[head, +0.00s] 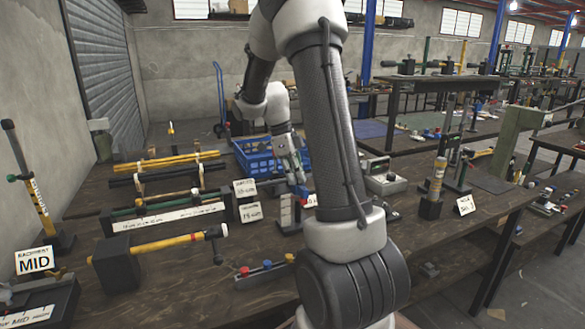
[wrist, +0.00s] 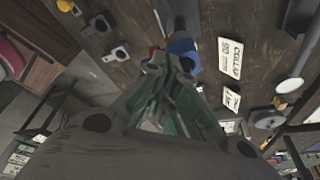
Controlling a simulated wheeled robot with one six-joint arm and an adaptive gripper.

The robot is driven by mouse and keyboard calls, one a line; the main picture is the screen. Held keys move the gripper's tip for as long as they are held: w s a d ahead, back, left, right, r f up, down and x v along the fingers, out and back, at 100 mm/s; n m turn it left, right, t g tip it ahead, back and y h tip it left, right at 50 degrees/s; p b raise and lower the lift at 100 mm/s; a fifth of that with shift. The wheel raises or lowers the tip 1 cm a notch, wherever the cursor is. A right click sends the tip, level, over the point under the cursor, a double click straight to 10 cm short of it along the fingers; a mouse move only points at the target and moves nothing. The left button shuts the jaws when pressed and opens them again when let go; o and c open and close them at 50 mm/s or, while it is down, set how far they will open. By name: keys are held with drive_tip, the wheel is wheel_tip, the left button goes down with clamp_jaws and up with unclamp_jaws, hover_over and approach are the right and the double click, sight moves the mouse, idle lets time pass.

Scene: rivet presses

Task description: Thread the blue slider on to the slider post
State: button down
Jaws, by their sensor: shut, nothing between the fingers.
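My gripper (head: 293,172) points down over the middle of the long bench. In the wrist view its fingertips (wrist: 168,62) are together with nothing visible held between them. A blue piece (wrist: 184,47), which looks like the blue slider, shows right at the fingertips, with a dark upright part beyond it and a bit of red beside it. In the head view a small blue patch (head: 303,190) shows just below the fingers. I cannot tell whether the blue piece is around a post or only beside one, or whether the fingers touch it.
A blue crate (head: 257,158) stands behind my gripper. Label cards (wrist: 230,57) lie close to the blue piece. A rack with coloured knobs (head: 265,272) is at the front. A yellow post in a black base (head: 437,182) stands to the right. Rods on stands (head: 165,178) fill the left.

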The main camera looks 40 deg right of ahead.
drive_tip(key=shift+s+d+f, duration=0.1)
drive_tip(key=shift+f, duration=0.35)
drive_tip(key=shift+f, duration=0.4)
drive_tip(key=shift+r, duration=0.1)
drive_tip(key=v, duration=1.4)
drive_tip(key=shift+s+d+r, duration=0.2)
drive_tip(key=shift+r, duration=0.1)
